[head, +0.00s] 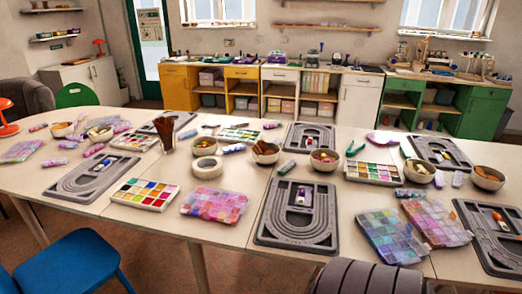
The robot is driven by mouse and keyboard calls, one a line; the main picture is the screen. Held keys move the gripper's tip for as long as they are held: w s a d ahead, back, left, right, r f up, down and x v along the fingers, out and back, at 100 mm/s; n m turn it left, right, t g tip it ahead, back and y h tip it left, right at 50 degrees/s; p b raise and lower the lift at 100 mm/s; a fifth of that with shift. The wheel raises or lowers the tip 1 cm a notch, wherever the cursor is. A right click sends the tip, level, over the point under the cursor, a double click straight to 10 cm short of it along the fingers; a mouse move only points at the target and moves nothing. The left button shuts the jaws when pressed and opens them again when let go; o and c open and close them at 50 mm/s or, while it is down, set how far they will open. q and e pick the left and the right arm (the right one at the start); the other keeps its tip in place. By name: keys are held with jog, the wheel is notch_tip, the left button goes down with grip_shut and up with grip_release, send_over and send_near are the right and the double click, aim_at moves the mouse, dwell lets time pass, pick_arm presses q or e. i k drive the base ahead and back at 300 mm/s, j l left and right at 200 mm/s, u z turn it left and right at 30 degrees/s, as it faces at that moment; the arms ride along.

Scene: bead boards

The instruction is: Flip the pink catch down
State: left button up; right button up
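I cannot pick out a pink catch for certain; the small parts are too fine to tell at this distance. Grey bead boards lie on the white tables, one at the near middle (272,236), one at the left (68,186) and one at the right edge (482,243). Small pieces with white and coloured parts sit in them, among them a white and purple piece (301,198) in the near middle board. A flat pink item (383,137) lies at the back right. Neither of my grippers is in view.
A blue chair (75,265) stands at the front left. A dark ribbed shape (368,278) rises at the front edge. Cabinets (358,103) line the back wall.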

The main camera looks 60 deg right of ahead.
aim_at(207, 214)
jog(key=z, duration=1.5)
